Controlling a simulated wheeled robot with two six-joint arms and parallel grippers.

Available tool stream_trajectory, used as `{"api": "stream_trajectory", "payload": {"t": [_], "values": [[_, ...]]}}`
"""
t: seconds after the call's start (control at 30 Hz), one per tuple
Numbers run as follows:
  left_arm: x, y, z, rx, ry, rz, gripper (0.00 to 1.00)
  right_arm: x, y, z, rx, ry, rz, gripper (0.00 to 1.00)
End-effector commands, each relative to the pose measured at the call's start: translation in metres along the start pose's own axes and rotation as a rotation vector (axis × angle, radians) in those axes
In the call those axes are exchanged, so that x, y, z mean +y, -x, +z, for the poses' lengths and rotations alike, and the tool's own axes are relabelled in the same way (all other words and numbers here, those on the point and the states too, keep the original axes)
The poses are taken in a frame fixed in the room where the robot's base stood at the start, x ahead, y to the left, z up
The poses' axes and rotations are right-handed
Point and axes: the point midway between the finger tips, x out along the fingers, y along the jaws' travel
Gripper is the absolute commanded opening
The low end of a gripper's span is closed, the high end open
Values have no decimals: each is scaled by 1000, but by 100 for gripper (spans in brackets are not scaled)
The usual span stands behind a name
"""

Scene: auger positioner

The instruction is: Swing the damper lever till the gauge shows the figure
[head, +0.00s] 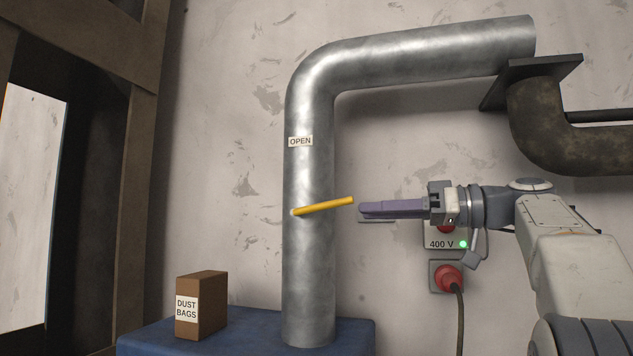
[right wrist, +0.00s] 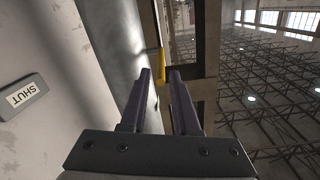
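The yellow damper lever (head: 324,206) sticks out from the grey metal pipe (head: 309,245), its free end toward the right and slightly raised. It also shows in the right wrist view (right wrist: 160,62), just ahead of the fingertips. My right gripper (head: 361,209) is just right of the lever's free end, with a small gap seen from the head. In the right wrist view its two purple fingers (right wrist: 160,75) stand apart with nothing held between them. An OPEN label (head: 300,141) is on the pipe above the lever. No gauge can be made out. My left gripper is out of view.
A SHUT sign (right wrist: 26,95) shows on the left of the right wrist view. A dust bags box (head: 201,306) stands on a blue unit (head: 255,338) at the pipe's foot. A 400 V socket box (head: 432,243) and red plug (head: 448,278) are below my right gripper.

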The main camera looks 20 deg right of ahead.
Motion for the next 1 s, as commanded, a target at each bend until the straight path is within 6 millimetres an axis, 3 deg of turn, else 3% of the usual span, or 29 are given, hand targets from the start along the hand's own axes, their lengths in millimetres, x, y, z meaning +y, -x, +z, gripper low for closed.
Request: {"api": "stream_trajectory", "payload": {"t": [0.07,0.17,0.6,0.8,1.0], "values": [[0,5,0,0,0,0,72,-4,11,-13,19,47,0,30],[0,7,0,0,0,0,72,-7,7,-17,27,67,-8,30],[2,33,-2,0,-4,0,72,-10,-72,-20,23,64,-14,30],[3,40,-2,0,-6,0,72,-8,-90,-19,25,64,-9,30],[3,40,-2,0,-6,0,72,-7,-92,-17,25,64,-7,30]]}}
